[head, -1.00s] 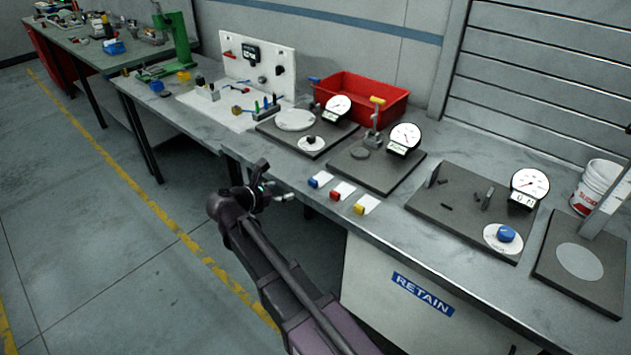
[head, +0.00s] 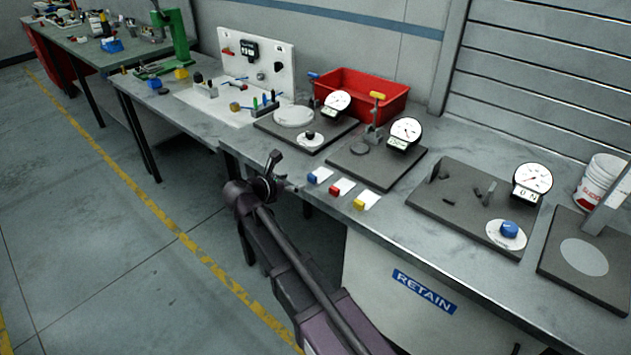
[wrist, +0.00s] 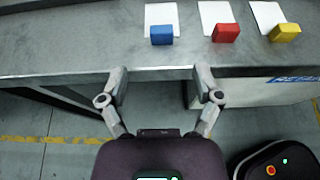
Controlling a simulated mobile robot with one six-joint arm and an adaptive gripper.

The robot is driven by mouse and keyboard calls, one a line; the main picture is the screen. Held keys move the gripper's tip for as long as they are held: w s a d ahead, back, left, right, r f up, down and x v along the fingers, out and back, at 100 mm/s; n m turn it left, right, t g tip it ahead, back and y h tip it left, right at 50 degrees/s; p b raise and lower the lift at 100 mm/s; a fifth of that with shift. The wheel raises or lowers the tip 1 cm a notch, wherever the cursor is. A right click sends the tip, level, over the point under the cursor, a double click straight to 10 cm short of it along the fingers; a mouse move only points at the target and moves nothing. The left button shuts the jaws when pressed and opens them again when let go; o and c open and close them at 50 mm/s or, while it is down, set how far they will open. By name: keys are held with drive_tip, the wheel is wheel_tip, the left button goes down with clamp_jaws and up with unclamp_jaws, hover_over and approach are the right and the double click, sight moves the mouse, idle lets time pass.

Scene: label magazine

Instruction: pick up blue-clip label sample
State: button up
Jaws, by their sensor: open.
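The blue-clip label sample (head: 319,175) is a white card with a blue block on its near end, lying at the bench's front edge. It is the leftmost of three such cards. In the wrist view its blue clip (wrist: 162,35) shows above and ahead of the space between the fingers, with its white card (wrist: 161,14) behind it. My gripper (wrist: 160,75) is open and empty, its fingertips near the bench's front edge and short of the clip. In the head view my gripper (head: 290,187) is left of the sample, its fingers partly hidden.
A red-clip sample (head: 340,188) and a yellow-clip sample (head: 366,201) lie just to the right. Dark plates with dial gauges (head: 405,132) stand behind and to the right. A red bin (head: 362,95) is at the back. The bench strip left of the blue clip is clear.

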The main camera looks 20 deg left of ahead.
sight(310, 178)
drive_tip(key=shift+b+x, duration=0.3)
drive_tip(key=shift+x, duration=1.05)
drive_tip(key=shift+f+b+x, duration=0.2)
drive_tip(key=shift+b+x, duration=0.75)
drive_tip(key=shift+x, duration=1.1)
drive_tip(key=shift+w+d+f, duration=0.15)
drive_tip(key=shift+w+d, duration=0.1)
drive_tip(key=shift+w, duration=0.15)
drive_tip(key=c, duration=0.9)
